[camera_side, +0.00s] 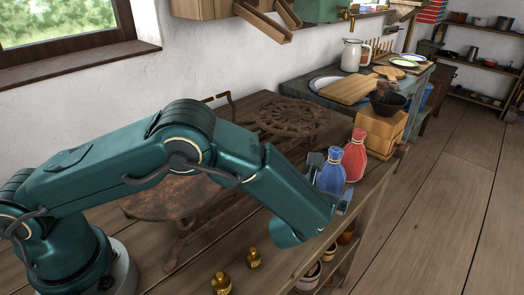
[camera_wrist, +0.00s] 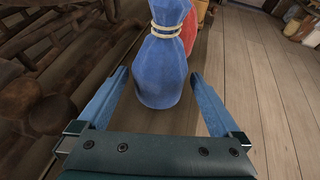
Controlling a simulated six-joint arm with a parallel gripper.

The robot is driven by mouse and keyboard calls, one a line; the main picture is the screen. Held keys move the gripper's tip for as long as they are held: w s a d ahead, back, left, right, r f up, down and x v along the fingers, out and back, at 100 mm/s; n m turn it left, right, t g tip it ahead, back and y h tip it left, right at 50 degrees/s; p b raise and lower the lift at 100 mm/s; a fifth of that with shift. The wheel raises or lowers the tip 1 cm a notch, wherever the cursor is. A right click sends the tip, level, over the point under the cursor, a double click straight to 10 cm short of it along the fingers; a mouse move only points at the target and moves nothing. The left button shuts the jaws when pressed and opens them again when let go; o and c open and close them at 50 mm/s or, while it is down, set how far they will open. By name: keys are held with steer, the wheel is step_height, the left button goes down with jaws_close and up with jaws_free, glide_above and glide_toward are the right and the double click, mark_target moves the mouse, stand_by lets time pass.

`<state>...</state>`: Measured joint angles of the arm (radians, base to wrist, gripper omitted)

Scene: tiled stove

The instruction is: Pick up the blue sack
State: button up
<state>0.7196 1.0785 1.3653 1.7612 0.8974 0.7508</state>
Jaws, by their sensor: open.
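The blue sack (camera_side: 331,175) stands upright near the table's right edge in the side view, with a pale tie round its neck. In the wrist view the blue sack (camera_wrist: 162,75) stands just ahead of my gripper, in line with the gap between the fingers, its base near the fingertips. My gripper (camera_wrist: 158,75) is open, with one finger to each side of the sack. In the side view my gripper (camera_side: 330,180) is at the sack, and the sack hides part of it. I cannot tell whether either finger touches the sack.
A red sack (camera_side: 354,157) stands right behind the blue one, also in the wrist view (camera_wrist: 189,32). A wooden box (camera_side: 380,130) with a dark bowl (camera_side: 387,104) is beyond. Rusty ironwork (camera_side: 285,118) lies left. Brass weights (camera_side: 222,284) stand in front.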

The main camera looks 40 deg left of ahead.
steer(key=shift+x, duration=1.25)
steer(key=shift+c, duration=0.3)
steer(key=c, duration=1.5)
steer(key=shift+r, duration=0.1)
